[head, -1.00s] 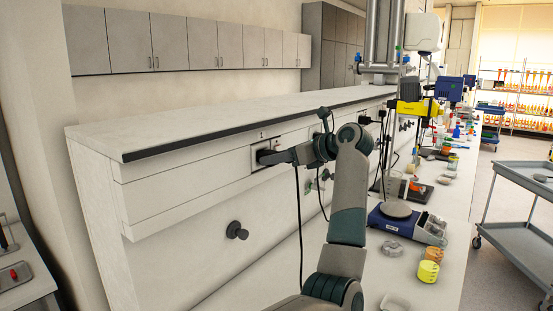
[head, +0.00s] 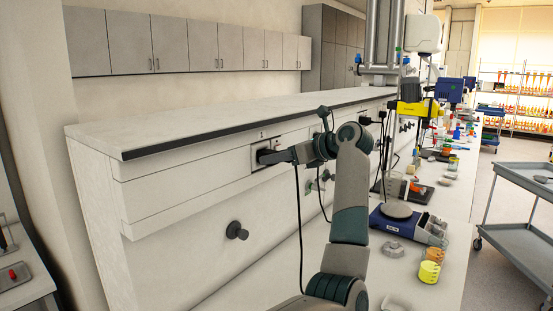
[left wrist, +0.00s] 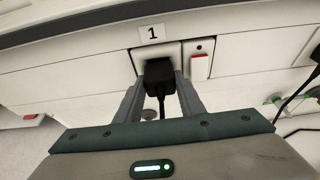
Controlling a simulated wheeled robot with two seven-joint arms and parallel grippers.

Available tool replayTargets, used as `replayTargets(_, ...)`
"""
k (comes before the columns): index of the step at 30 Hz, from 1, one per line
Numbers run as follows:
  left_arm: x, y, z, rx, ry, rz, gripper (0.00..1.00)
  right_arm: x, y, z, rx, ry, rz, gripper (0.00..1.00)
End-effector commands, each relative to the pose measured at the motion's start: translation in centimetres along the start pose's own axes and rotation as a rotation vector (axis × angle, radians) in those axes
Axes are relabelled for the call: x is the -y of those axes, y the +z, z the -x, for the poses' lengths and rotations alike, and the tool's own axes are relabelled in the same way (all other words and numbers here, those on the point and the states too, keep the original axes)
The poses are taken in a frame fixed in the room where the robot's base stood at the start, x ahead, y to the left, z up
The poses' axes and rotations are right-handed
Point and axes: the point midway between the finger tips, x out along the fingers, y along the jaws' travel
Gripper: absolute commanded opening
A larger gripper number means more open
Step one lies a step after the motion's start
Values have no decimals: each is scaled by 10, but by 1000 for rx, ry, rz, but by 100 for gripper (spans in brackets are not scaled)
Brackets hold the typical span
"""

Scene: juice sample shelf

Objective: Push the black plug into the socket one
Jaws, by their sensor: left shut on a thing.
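The black plug (left wrist: 159,76) is at the front of socket one (left wrist: 143,54), under the label "1" (left wrist: 152,33) in the left wrist view. Its body overlaps the lower part of the socket plate, and its cord hangs down. I cannot tell how deep it sits. My left gripper (left wrist: 160,92) is shut on the plug, one finger on each side. In the head view the left gripper (head: 272,156) reaches the socket (head: 257,155) on the upright front panel, where the plug is mostly hidden. My right gripper is not in view.
A red-and-white switch (left wrist: 199,66) is right of the socket. A dark knob (head: 237,230) sticks out of the panel below. A blue balance (head: 405,225) and small containers stand on the bench at the right. Another black cord (left wrist: 296,93) hangs at right.

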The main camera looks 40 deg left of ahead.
Motion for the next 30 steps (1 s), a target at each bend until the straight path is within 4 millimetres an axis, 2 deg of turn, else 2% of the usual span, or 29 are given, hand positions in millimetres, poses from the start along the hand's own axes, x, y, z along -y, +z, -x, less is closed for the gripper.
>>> replayTargets(5,0,0,0,0,0,0,0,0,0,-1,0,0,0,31)
replayTargets(6,0,0,0,0,0,0,38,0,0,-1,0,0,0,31)
replayTargets(9,0,0,0,0,0,0,57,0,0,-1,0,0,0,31)
replayTargets(22,0,-1,4,-1,-1,0,57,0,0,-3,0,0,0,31)
replayTargets(26,1,-2,14,-1,-2,1,57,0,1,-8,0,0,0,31)
replayTargets(30,1,-3,32,-2,-3,2,57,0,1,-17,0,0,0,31)
